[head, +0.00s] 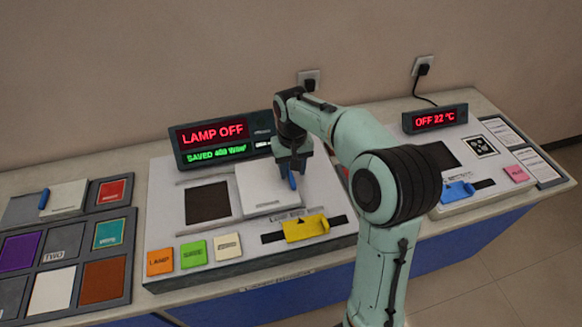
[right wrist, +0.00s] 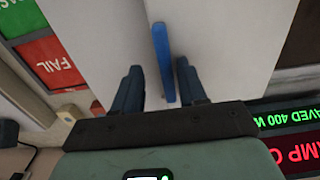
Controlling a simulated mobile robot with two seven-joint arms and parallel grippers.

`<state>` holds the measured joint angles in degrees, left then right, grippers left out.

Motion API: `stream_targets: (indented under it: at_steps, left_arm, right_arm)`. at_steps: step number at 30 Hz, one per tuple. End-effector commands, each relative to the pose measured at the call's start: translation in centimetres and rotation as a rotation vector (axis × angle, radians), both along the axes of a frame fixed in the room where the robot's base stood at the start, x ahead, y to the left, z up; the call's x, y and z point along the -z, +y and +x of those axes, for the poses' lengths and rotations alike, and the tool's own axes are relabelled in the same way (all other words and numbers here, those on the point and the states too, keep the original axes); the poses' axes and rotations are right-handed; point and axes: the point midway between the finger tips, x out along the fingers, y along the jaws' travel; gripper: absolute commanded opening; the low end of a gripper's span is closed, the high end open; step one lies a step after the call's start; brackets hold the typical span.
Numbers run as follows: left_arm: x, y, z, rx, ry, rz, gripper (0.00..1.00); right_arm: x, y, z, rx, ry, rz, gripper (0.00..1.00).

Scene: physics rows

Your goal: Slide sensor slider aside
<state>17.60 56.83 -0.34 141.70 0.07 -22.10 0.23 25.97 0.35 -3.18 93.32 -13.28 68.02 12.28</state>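A white sliding plate (head: 262,188) with an upright blue handle (head: 292,181) sits on the middle panel, to the right of a dark square (head: 207,203). My right gripper (head: 291,163) is over the plate's right part, at the handle. In the right wrist view the blue handle (right wrist: 163,62) stands between the two fingers (right wrist: 159,68). The fingers are open, with a gap showing on each side of the handle. Part of the handle is hidden by the gripper in the head view. My left gripper is not in view.
A display (head: 222,138) reading LAMP OFF stands behind the plate. A yellow slider (head: 305,229) and orange, green and cream blocks (head: 193,254) lie in front. A board of coloured tiles (head: 62,248) is at left. A blue slider (head: 457,191) is on the right panel.

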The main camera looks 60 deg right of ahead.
Motion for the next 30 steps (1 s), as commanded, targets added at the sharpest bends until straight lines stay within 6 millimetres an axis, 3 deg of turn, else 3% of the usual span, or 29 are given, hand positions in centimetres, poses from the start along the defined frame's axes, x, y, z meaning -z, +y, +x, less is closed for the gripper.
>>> stream_targets:
  at_steps: [8,21,30]
  left_arm:
    - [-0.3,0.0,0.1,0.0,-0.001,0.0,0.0]
    - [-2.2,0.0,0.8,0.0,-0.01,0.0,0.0]
    - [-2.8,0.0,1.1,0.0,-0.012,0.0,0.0]
  right_arm:
    - [-1.3,0.1,0.2,-0.001,-0.004,0.0,0.41]
    - [-10.7,0.0,0.1,-0.001,-0.006,-0.001,0.41]
    - [-13.4,0.0,0.0,0.0,-0.001,0.0,0.41]
